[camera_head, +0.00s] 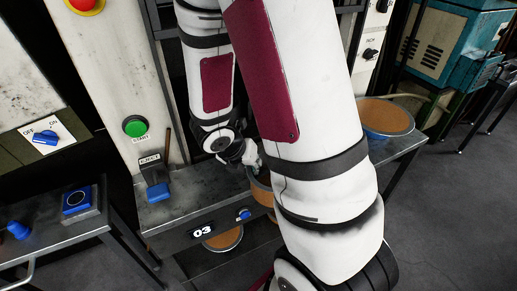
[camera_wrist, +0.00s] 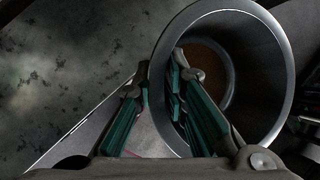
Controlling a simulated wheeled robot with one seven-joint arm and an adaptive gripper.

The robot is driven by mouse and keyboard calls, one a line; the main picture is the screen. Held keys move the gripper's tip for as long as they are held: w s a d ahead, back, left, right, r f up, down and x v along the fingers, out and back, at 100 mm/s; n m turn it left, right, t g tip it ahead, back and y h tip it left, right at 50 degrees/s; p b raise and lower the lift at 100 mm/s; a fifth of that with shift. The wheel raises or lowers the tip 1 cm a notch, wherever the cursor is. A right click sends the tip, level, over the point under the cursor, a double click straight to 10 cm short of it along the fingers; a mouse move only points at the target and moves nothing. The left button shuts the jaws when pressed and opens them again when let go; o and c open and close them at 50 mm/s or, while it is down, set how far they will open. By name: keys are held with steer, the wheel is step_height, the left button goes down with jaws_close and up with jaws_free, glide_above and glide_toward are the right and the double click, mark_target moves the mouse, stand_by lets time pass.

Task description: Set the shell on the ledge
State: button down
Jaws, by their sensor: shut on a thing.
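The shell (camera_wrist: 275,75) is a round, hollow grey metal vessel with a thick pale rim and a brown disc deep inside, filling the right half of the wrist view. My gripper (camera_wrist: 158,76) is shut on its left wall, with one finger outside and the other inside the opening. In the head view my gripper (camera_head: 251,157) is at the bench's inner side, just above an orange-brown round vessel (camera_head: 262,192). My arm hides most of that vessel, and I cannot tell what it rests on. The grey metal ledge (camera_head: 185,212) has a front plate marked 03.
A wide brown-topped bowl (camera_head: 385,117) stands at the ledge's right end. Another brown disc (camera_head: 223,238) shows below the ledge. A blue-based lever box (camera_head: 156,180) stands at the left end, with a green START button (camera_head: 135,126) behind. A side table (camera_head: 75,232) is at left.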

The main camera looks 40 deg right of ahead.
steer(key=shift+w+d+f+b, duration=0.25)
steer(key=shift+w+f+b, duration=0.9)
steer(key=shift+w, duration=1.5)
steer(key=shift+w+d+f+b, duration=0.25)
steer(key=shift+w+f+b, duration=0.25)
steer(key=shift+w+b, duration=1.65)
steer(key=shift+w+d+f+b, duration=0.25)
steer(key=shift+w+f+b, duration=0.6)
steer(key=shift+w, duration=2.35)
steer(key=shift+f, duration=0.1)
steer(key=c, duration=1.8)
jaws_free()
steer(key=shift+o, duration=1.1)
